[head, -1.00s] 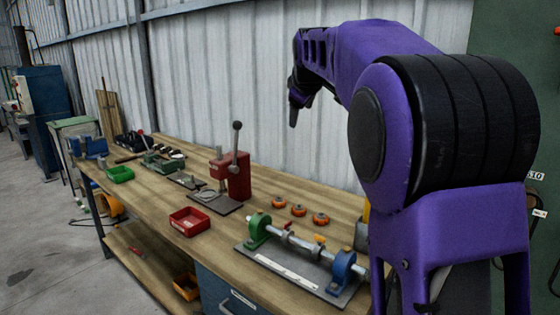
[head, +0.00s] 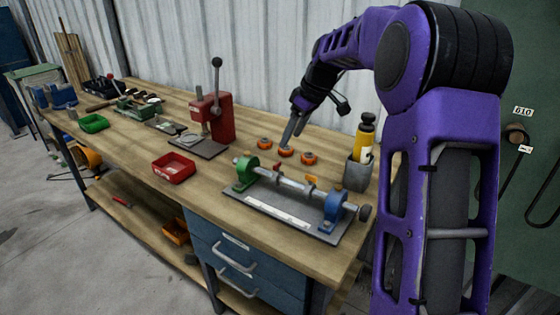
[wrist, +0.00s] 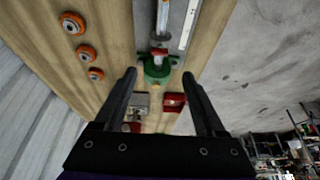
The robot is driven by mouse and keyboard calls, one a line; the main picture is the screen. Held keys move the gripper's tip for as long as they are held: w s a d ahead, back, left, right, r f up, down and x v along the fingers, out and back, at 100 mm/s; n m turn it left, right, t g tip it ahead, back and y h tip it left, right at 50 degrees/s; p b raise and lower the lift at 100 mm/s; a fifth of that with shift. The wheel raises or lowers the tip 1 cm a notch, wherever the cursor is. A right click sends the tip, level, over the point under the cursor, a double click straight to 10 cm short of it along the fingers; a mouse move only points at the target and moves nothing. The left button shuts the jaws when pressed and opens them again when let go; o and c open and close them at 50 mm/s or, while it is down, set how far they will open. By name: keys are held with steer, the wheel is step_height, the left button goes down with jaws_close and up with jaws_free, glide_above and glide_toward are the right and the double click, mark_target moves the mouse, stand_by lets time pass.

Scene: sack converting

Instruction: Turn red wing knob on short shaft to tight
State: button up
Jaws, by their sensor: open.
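A small red wing knob (head: 278,168) stands on the metal shaft (head: 295,184), close to the green bearing block (head: 246,174). In the wrist view the red knob (wrist: 159,51) shows just beyond the green block (wrist: 157,71). My gripper (head: 290,133) is open and empty, above the bench behind the shaft fixture. In the wrist view my two fingers (wrist: 159,77) stand wide apart, with the green block framed between their tips. They look clear of the knob. The knob's tightness cannot be seen.
A grey holder with a yellow bottle (head: 363,140), a red press (head: 220,122) and a red tray (head: 174,169) stand nearby.

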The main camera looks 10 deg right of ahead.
mark_target(278, 163)
steer(key=x, duration=1)
steer(key=shift+w+f, duration=0.1)
steer(key=shift+f, duration=0.05)
jaws_close()
